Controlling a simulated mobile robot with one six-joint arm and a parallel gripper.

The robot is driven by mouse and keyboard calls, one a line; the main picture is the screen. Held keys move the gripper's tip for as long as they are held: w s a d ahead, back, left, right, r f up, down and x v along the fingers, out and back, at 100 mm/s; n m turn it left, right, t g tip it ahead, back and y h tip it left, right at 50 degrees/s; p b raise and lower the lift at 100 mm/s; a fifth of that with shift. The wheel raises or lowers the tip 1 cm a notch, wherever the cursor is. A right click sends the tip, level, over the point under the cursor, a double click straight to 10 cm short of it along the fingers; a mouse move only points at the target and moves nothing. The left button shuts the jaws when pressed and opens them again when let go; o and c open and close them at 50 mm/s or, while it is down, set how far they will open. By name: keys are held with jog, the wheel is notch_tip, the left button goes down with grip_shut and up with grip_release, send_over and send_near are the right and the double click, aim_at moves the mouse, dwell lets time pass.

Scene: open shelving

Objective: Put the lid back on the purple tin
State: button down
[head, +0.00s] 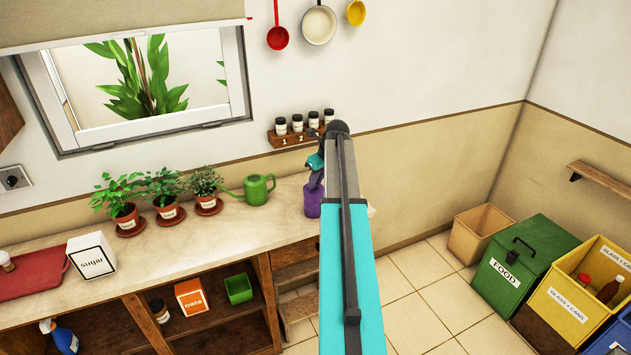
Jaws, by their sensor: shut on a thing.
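The purple tin (312,203) stands on the right end of the counter, partly hidden behind my arm. My gripper (316,172) is at the top of the tin, seen small and from behind. It is shut on what appears to be the lid, which is mostly hidden by the fingers and arm. I cannot tell whether the lid touches the tin's rim.
A green watering can (256,190) stands left of the tin. Potted plants (165,196) and a sugar box (91,255) stand farther left on the counter (190,245). A spice rack (292,137) is on the wall behind. Bins (518,265) stand on the floor at right.

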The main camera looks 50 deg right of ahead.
dwell(0.4)
jog(key=c, duration=1.6)
grip_release()
jog(key=shift+o, duration=0.6)
jog(key=o, duration=0.4)
jog(key=shift+r, duration=0.1)
jog(key=shift+r+p, duration=2.25)
jog(key=shift+r, duration=1.15)
grip_shut()
